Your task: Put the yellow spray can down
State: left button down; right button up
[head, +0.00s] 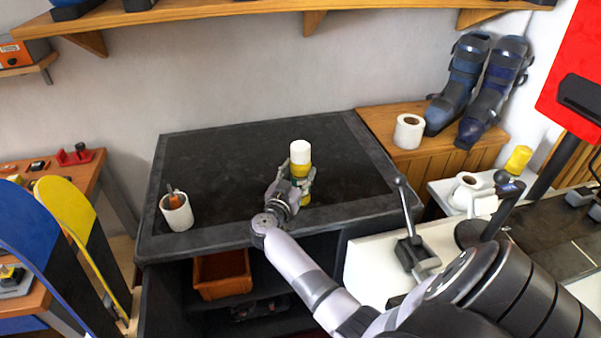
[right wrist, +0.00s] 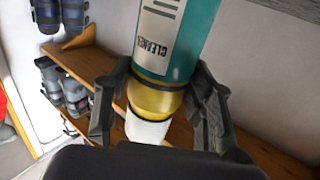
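The yellow spray can (head: 301,158) is upright over the dark bench top (head: 215,160), with a white cap on top. In the right wrist view the can (right wrist: 157,97) shows a yellow shoulder and a teal and white label reading "CLEANER". My right gripper (head: 299,186) has its fingers on both sides of the can's body and appears shut on it. The fingers also flank it in the right wrist view (right wrist: 163,68). I cannot tell whether the can's base touches the bench top. My left gripper is not in view.
A white cup (head: 177,215) with a tool in it stands at the bench's front left. A paper roll (head: 408,132) and ski boots (head: 484,95) stand on the wooden cabinet at right. The bench top's middle and back are clear. An orange bin (head: 222,275) sits below.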

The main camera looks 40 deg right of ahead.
jog(key=shift+r, duration=0.1)
jog(key=c, duration=0.5)
jog(key=shift+r, duration=0.1)
jog(key=c, duration=0.5)
jog(key=shift+o, duration=0.2)
jog(key=shift+r, duration=0.1)
notch_tip(320, 180, up, 20)
jog(key=p, duration=0.1)
jog(key=s+a+f+n+t+y+b, duration=0.1)
jog(key=s+a+f+n+t+y, duration=0.2)
jog(key=a, duration=0.6)
jog(key=s+a+f+n+t+y+b, duration=0.1)
jog(key=s+a+f+n+t+y, duration=0.2)
jog(key=s+a, duration=0.7)
jog(key=s+a+f+n+t+y+b, duration=0.1)
jog(key=s+a+f+n+t+y, duration=0.2)
jog(key=s+a+f+n+y, duration=0.3)
jog(key=shift+s+a+f+n+t+y, duration=0.4)
jog(key=shift+s+a+f+y, duration=0.2)
jog(key=shift+a+f+y, duration=1.35)
jog(key=shift+a, duration=0.1)
